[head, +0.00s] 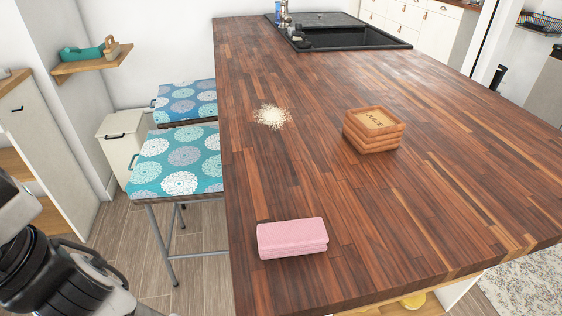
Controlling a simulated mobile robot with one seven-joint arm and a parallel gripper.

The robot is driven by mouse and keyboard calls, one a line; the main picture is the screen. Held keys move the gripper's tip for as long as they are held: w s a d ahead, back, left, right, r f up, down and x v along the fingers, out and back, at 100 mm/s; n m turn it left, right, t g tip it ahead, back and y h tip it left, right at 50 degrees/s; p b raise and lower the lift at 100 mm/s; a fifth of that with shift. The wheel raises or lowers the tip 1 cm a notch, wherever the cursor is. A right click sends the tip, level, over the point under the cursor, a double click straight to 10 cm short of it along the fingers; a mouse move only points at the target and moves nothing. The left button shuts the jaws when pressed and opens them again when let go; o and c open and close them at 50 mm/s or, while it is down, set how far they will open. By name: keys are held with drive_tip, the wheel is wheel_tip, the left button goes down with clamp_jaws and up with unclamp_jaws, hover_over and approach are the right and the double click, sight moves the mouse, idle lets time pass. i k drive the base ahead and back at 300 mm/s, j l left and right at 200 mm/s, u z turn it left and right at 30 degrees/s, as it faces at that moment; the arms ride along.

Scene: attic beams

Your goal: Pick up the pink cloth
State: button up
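A folded pink cloth (292,238) lies flat on the dark wooden counter (360,220), close to the counter's near left corner. It is fully in view and nothing touches it but the counter. Part of my arm shows at the lower left of the head view, off the counter's left side. My gripper's fingers are not visible.
A patch of pale crumbs (271,116) lies further back on the left. Two stools with patterned seats (180,160) stand against the counter's left edge. A black sink (345,38) is at the far end.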

sight(297, 237)
drive_tip(key=u, duration=0.8)
drive_tip(key=l+u, duration=0.35)
drive_tip(key=k+l+u, duration=0.1)
drive_tip(key=u, duration=0.25)
drive_tip(key=k+l+u, duration=0.1)
drive_tip(key=l+u, duration=0.2)
drive_tip(key=k+l+u, duration=0.4)
drive_tip(key=k+l, duration=0.45)
drive_tip(key=l, duration=0.2)
